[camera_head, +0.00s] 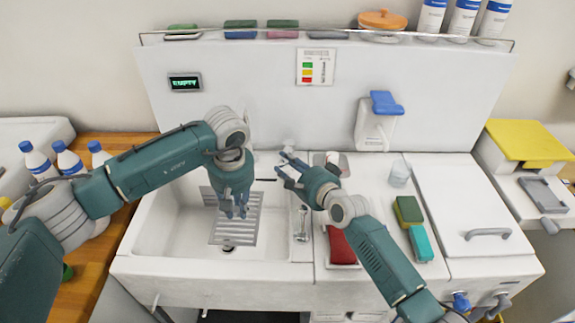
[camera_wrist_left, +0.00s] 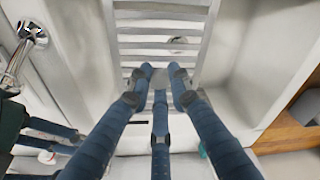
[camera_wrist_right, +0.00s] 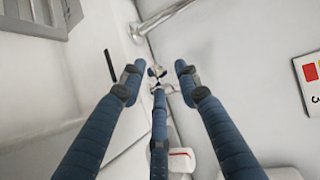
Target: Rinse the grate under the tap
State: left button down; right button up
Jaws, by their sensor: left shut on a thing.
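The grate (camera_head: 222,232), a grey slatted metal rack, is inside the white sink basin (camera_head: 160,228). My left gripper (camera_head: 236,212) is shut on its edge; the left wrist view shows the fingertips (camera_wrist_left: 160,78) together at the slats (camera_wrist_left: 165,45). I cannot tell whether the grate touches the basin floor. A chrome pipe (camera_wrist_right: 165,16), apparently the tap's spout, shows in the right wrist view; my left arm seems to hide it in the head view. My right gripper (camera_head: 284,166) is open near the back of the sink, with a small chrome part (camera_wrist_right: 157,74) between its fingers.
A chrome fitting (camera_head: 301,224) stands at the basin's right edge. Right of it are a red block (camera_head: 340,246), green and teal blocks (camera_head: 407,210), and a clear cup (camera_head: 399,173). Several bottles (camera_head: 70,162) stand left. A wall display (camera_head: 185,83) reads "EMPTY".

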grip_shut()
jog(key=shift+r, duration=0.1)
jog(key=shift+w+d+r+n+g+y, duration=0.1)
jog(key=shift+d+r+n+g+y, duration=0.05)
jog(key=shift+d+n+g+y, duration=0.2)
jog(key=shift+d, duration=0.1)
jog(key=shift+r, duration=0.1)
jog(key=shift+o, duration=1.1)
grip_release()
jog(key=shift+f, duration=0.25)
